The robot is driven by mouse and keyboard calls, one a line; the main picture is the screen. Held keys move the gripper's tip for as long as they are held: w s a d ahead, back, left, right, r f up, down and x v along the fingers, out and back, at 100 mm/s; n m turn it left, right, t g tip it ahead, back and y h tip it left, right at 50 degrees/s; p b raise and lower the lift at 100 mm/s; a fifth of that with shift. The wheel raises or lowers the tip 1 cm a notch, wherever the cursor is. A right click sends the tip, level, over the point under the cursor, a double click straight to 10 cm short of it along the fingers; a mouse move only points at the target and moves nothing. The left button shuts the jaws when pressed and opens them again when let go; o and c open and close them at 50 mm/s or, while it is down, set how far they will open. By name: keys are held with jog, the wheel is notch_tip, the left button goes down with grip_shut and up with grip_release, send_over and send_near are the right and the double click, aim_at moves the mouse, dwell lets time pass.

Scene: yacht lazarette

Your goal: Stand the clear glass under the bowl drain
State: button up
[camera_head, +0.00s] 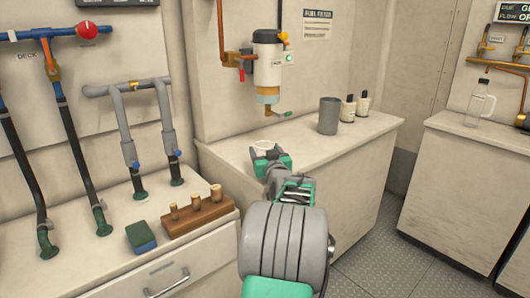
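The filter unit hangs on the wall, with an amber bowl (268,96) at its lower end. A small drain (284,114) with a green tip sits under the bowl. My gripper (269,154) is over the counter, below and slightly in front of the bowl. A pale, see-through rim, seemingly the clear glass (263,145), shows at the fingertips. The fingers hide most of it. I cannot tell whether they grip it or only stand around it, or whether it touches the counter.
A grey cup (329,115) and two small dark-capped bottles (348,108) stand right of the gripper on the counter (360,137). A clear bottle (481,102) stands on the right counter. A wooden block with pegs (198,215) and a green-blue sponge (141,236) lie at left.

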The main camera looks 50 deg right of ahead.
jog(key=shift+o, duration=0.8)
jog(key=shift+r+p, duration=0.1)
jog(key=shift+p, duration=0.25)
